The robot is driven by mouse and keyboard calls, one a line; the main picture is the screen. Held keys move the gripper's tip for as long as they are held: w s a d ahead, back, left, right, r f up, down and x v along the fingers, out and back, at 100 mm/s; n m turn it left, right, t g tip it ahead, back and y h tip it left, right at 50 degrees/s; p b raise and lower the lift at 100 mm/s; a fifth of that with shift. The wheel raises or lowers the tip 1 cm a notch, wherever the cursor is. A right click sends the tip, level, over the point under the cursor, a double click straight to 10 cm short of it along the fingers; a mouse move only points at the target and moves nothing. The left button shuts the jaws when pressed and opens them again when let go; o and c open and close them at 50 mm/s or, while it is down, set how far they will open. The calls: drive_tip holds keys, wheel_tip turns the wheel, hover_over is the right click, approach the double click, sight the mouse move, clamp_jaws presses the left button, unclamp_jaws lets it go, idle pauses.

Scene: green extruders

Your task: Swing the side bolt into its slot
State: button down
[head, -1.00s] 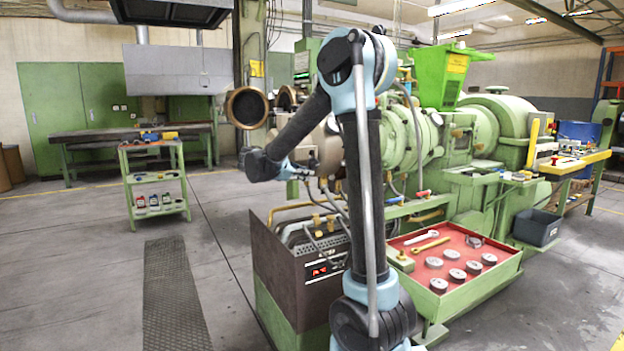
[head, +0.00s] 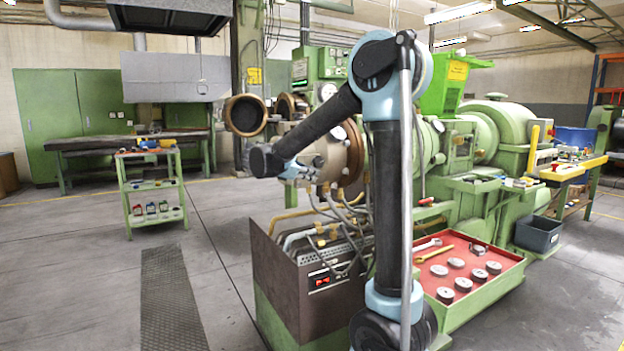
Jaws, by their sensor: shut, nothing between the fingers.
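My gripper (head: 303,172) is small in the picture, in front of the barrel's lower left side. It looks shut and empty. I cannot tell whether it touches the barrel. The side bolt and its slot are too small, or hidden by my wrist and arm, to make out.
Hoses and pipes run below the barrel into a brown cabinet (head: 311,281). A red-topped tray (head: 510,284) holds several round pieces and tools at right. A green trolley (head: 152,190) stands at left. The floor between trolley and cabinet is open.

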idle(0.4)
drive_tip(key=s+a, duration=0.4)
drive_tip(key=a, duration=0.4)
drive_tip(key=s+d+f+m+g+y, duration=0.2)
drive_tip(key=s+d+f+m, duration=0.2)
drive_tip(key=s+d, duration=0.45)
drive_tip(key=s+d+f+m+g+y, duration=0.2)
drive_tip(key=s+d+f+m+g, duration=0.25)
drive_tip(key=d, duration=0.75)
drive_tip(key=s+f+m+y, duration=0.3)
drive_tip(key=s+f+m, duration=0.3)
drive_tip(key=s+f, duration=0.2)
drive_tip(key=s+d+f+m+y, duration=0.1)
drive_tip(key=s+f+m+y, duration=0.3)
drive_tip(key=s, duration=0.9)
wheel_tip(320, 180, down, 4)
drive_tip(key=shift+s+f+m+t, duration=0.1)
drive_tip(key=shift+s+m+t, duration=0.2)
drive_tip(key=shift+m, duration=0.65)
